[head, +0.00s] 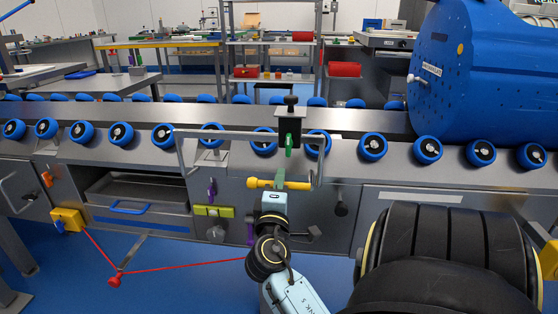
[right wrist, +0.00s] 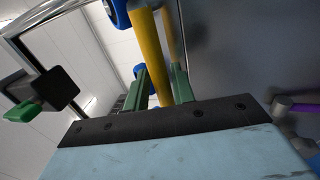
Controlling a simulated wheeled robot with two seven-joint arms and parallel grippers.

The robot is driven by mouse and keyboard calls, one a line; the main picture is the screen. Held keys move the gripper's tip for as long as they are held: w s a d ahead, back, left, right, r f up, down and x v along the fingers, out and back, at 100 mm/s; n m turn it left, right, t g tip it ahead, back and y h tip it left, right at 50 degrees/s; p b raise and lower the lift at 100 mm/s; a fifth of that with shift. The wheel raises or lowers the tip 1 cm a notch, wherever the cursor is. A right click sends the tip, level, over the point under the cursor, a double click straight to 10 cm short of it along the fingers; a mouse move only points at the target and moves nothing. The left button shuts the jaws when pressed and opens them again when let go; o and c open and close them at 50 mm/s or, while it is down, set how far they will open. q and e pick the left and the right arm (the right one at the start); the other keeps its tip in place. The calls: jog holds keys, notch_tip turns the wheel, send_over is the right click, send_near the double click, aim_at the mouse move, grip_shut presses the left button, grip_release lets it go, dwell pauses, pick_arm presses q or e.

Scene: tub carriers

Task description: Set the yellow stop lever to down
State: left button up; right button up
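The yellow stop lever (head: 262,183) lies roughly level in front of the conveyor's grey side panel, its rounded end to the left. In the right wrist view the yellow bar (right wrist: 150,48) runs down between my gripper's two green fingers. My right gripper (head: 280,178) is at the lever's right part. In the right wrist view my right gripper (right wrist: 160,88) has its fingers apart on either side of the bar, with a gap showing on the left side; contact on the right side cannot be told. The lever's mount is partly hidden by my gripper. My left gripper is not in view.
A grey bent-rod frame (head: 181,155) with a black block and green tab (head: 289,125) stands above the lever. Blue rollers (head: 372,146) line the conveyor. A yellow-green bar (head: 213,211) and a red cord (head: 180,267) are to the left. A blue drum (head: 480,75) stands right.

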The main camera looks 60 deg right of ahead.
jog(key=shift+o, duration=0.9)
jog(key=shift+a+f, duration=0.1)
jog(key=shift+a, duration=0.15)
jog(key=v, duration=1.3)
jog(key=shift+s, duration=0.15)
